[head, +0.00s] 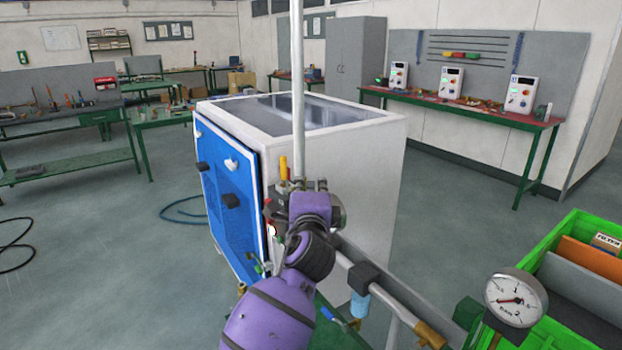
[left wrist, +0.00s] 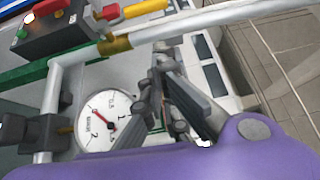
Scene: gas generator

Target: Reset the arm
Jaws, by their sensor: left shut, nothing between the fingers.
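My left arm, purple with black joints, reaches up from the bottom middle of the head view. My left gripper (head: 308,186) is at its far end, in front of the white generator cabinet (head: 335,165) with its blue door (head: 228,195). Its fingers are mostly hidden there by my wrist. In the left wrist view my left gripper (left wrist: 160,75) is shut and empty, its grey fingers together just below a white pipe (left wrist: 200,27). I cannot tell whether they touch it. My right gripper is in neither view.
A pressure gauge (head: 515,298) stands at the lower right; a gauge also shows in the left wrist view (left wrist: 103,118). A pipe with a brass end (head: 430,335) runs beside my arm. A green crate (head: 540,243) is at the right. Open floor (head: 455,205) lies beyond.

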